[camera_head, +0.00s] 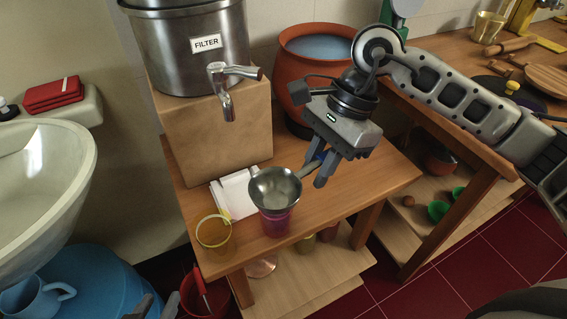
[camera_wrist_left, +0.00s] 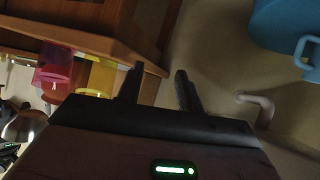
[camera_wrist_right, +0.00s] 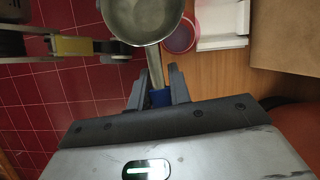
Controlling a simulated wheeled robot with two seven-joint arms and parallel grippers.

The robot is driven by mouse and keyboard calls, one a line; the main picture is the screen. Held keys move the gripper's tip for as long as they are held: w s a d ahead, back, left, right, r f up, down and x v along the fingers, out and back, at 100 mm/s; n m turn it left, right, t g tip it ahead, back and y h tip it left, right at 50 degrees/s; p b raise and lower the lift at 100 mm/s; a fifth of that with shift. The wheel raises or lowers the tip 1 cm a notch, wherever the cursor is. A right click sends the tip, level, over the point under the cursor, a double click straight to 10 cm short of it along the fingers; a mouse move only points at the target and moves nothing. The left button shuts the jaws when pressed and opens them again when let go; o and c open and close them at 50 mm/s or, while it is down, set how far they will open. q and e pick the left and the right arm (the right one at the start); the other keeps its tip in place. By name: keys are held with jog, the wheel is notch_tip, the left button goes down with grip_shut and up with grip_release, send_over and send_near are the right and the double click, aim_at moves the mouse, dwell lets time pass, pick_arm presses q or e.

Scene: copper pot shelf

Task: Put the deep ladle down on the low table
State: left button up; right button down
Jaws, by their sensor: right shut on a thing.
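The deep ladle (camera_head: 275,190) is a grey metal bowl on a handle. My right gripper (camera_head: 320,172) is shut on its handle, around a blue part (camera_wrist_right: 160,97), and the bowl (camera_wrist_right: 143,14) points away from the fingers. In the head view the bowl overlaps the pink cup (camera_head: 276,224) near the front of the low wooden table (camera_head: 375,178). The bowl looks upright and above the table; contact with the cup cannot be told. My left gripper (camera_wrist_left: 158,88) is open and empty; its fingertips barely show at the bottom of the head view (camera_head: 152,308).
A yellow glass (camera_head: 214,236) and a white folded cloth (camera_head: 234,194) are left of the bowl. A wooden block (camera_head: 217,130) carries the steel filter tank (camera_head: 190,50). A clay pot (camera_head: 310,80) stands behind. The table's right front area is clear.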

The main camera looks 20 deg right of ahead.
jog(key=w+d+f+m, duration=0.1)
jog(key=w+f+m, duration=0.1)
jog(key=w+f, duration=0.1)
jog(key=w+d+f+m+t+b, duration=0.1)
jog(key=w+d+f+m, duration=0.1)
jog(key=w+f, duration=0.2)
jog(key=w+d+f+m+t+b, duration=0.1)
jog(key=w+d+f, duration=0.1)
jog(key=w, duration=0.3)
jog(key=shift+w+d+f+m, duration=0.2)
jog(key=shift+w+f+m, duration=0.2)
jog(key=shift+f, duration=0.35)
jog(key=shift+w+d+f, duration=0.1)
jog(key=shift+w+f, duration=0.2)
jog(key=shift+f, duration=0.25)
notch_tip(320, 180, down, 3)
jog(key=shift+r, duration=0.15)
pick_arm(q)
jog(key=shift+w+d+f, duration=0.1)
jog(key=shift+f, duration=0.45)
jog(key=shift+f, duration=0.1)
pick_arm(e)
jog(key=c, duration=1.3)
grip_release()
